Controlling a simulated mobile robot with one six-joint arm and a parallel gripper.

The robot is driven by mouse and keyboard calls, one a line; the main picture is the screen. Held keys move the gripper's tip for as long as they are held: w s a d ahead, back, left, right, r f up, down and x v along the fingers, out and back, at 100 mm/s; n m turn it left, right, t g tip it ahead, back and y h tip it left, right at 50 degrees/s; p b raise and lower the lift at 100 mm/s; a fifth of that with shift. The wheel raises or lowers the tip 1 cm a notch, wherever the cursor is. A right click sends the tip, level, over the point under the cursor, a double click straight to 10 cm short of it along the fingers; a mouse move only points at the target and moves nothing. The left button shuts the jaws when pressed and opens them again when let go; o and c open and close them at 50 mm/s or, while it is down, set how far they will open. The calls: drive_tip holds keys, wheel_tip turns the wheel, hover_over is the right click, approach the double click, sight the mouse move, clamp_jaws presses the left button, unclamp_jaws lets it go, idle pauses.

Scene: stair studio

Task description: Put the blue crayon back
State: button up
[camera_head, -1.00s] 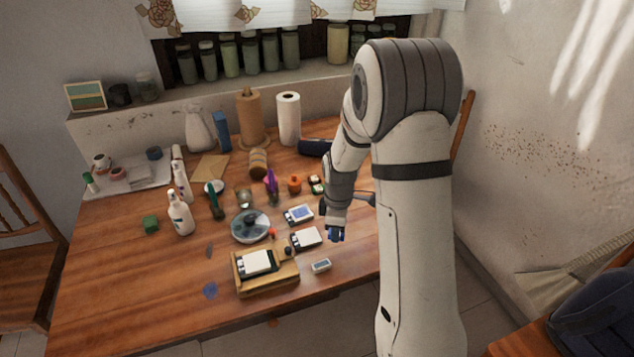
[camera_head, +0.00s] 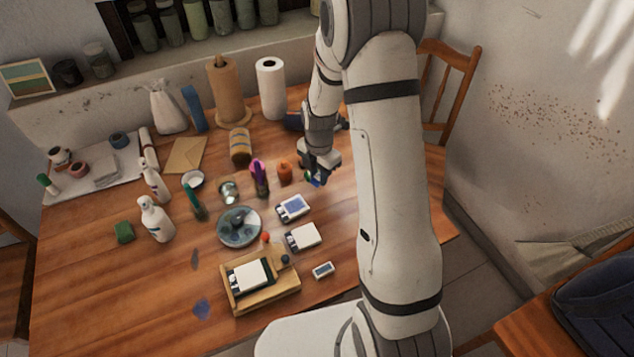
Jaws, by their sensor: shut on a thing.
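My gripper (camera_head: 317,178) points down over the right part of the wooden table (camera_head: 190,270). It is shut on a small blue thing, which looks like the blue crayon (camera_head: 314,182); only a bit of it shows between the fingers. A small greenish and white item (camera_head: 308,171) shows right beside the fingers, mostly hidden by them. I cannot tell whether the crayon touches it or is above it.
An orange pot (camera_head: 284,172) and a purple upright item (camera_head: 260,178) stand left of my gripper. Printing blocks (camera_head: 293,207), a round dish (camera_head: 239,240) and a wooden tray (camera_head: 270,302) lie nearer. A paper roll (camera_head: 271,88) stands behind. My arm hides the table's right part.

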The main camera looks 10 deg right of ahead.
sight(319, 192)
drive_tip(key=shift+f, duration=2.25)
drive_tip(key=shift+f, duration=0.25)
drive_tip(key=o, duration=0.9)
drive_tip(key=shift+r, duration=0.1)
